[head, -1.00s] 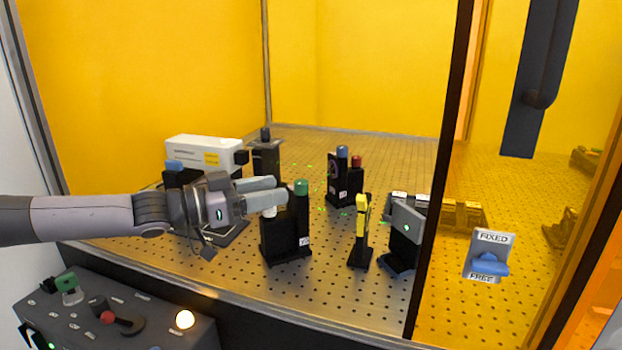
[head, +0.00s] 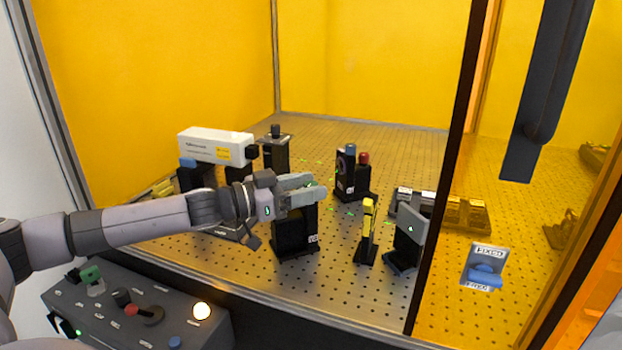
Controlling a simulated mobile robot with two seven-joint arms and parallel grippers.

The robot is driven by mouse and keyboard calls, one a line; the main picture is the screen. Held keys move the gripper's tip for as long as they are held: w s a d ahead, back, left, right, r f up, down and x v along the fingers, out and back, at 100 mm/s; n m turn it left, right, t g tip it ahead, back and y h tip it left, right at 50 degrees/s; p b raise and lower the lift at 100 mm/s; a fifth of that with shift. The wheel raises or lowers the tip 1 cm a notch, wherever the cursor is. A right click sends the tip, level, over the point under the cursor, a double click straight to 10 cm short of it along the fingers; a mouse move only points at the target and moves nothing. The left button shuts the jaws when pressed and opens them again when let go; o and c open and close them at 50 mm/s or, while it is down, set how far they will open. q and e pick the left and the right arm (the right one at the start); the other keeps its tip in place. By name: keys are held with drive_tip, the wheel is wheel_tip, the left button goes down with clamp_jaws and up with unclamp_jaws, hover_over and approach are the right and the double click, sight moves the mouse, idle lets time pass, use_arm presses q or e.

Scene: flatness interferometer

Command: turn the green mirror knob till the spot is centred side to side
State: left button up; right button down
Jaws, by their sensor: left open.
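My left gripper (head: 316,187) is open, with its fingers at the top of a black mirror mount (head: 295,232) on the perforated bench. The green knob on top of that mount is almost wholly hidden by the fingers, and I cannot tell whether they touch it. A grey tilted screen plate (head: 413,217) stands to the right, with a small pale green spot (head: 411,229) on it. The spot is too small to judge how well it is centred side to side. My right gripper is out of view.
A yellow upright piece (head: 367,222) stands between mount and screen. Behind are a mount with blue (head: 351,149) and red (head: 363,158) knobs and a white laser box (head: 215,145). A control panel (head: 140,315) lies in front; a dark door post (head: 450,160) stands right.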

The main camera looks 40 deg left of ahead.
use_arm(q)
drive_tip(key=shift+w+d, duration=0.35)
drive_tip(key=shift+w, duration=0.15)
drive_tip(key=c, duration=0.9)
drive_tip(key=shift+f, duration=0.15)
drive_tip(key=shift+c, duration=0.2)
drive_tip(key=n+t+y+b, duration=0.1)
drive_tip(key=n+y+b, duration=0.1)
drive_tip(key=b, duration=0.4)
drive_tip(key=shift+d+t+y, duration=0.1)
drive_tip(key=shift+t+y, duration=0.2)
drive_tip(key=shift+y, duration=0.4)
drive_tip(key=shift+n+t+y+b, duration=0.3)
drive_tip(key=shift+n+y+b, duration=0.35)
drive_tip(key=shift+n+y, duration=0.2)
drive_tip(key=shift+r+n+y, duration=0.2)
drive_tip(key=shift+n+y, duration=0.55)
drive_tip(key=shift+y, duration=0.5)
